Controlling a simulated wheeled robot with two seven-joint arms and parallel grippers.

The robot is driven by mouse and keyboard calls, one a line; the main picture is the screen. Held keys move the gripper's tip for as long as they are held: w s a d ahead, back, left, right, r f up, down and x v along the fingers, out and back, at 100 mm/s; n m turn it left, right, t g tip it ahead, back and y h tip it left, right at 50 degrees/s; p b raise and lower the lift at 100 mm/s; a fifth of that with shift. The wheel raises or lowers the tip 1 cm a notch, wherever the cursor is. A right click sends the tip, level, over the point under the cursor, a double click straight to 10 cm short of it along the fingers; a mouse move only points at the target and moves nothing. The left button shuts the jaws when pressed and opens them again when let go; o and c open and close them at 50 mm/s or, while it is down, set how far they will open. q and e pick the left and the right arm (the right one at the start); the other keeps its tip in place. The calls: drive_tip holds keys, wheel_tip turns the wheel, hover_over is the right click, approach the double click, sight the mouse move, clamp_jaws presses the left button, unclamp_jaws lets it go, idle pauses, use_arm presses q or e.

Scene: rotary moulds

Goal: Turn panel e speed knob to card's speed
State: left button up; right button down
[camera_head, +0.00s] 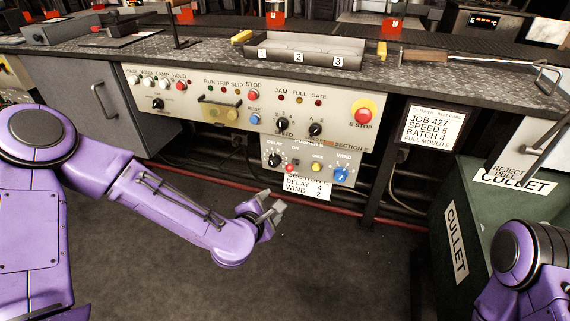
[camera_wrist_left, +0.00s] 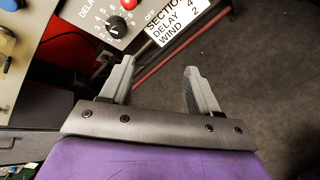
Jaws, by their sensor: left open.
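The black speed knob (camera_head: 282,124) sits on the upper cream control panel (camera_head: 190,104), above its SPEED label; its exact setting is too small to read. The white job card (camera_head: 433,127) hangs to the right and reads JOB 427, SPEED 5, BATCH 4, PULL MOULD 5. My left gripper (camera_head: 268,207) is open and empty, below and in front of the panels. In the left wrist view its two fingers (camera_wrist_left: 158,68) are spread, with the lower panel's delay knob (camera_wrist_left: 115,30) beyond them. Only part of my right arm shows; its gripper is out of view.
The lower panel (camera_head: 325,180), labelled SECTION E, carries delay and wind knobs, and a card (camera_head: 307,187) below reads DELAY 4, WIND 2. A red E-STOP (camera_head: 363,111) is right of the speed knob. A green cullet bin (camera_head: 480,260) stands right. The floor is clear.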

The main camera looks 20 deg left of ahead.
use_arm(q)
drive_tip(key=w+r+n+t+b, duration=0.3)
drive_tip(key=w+r+n, duration=0.1)
drive_tip(key=r, duration=0.1)
drive_tip(key=n+t+b, duration=0.2)
drive_tip(key=n, duration=0.2)
approach(280, 127)
drive_tip(key=w, duration=0.9)
drive_tip(key=shift+w+d, duration=0.25)
drive_tip(key=shift+d, duration=0.05)
use_arm(e)
wheel_tip(280, 127, down, 9)
drive_tip(key=shift+r, duration=0.15)
use_arm(q)
drive_tip(key=c, duration=1)
drive_tip(key=shift+c, duration=0.2)
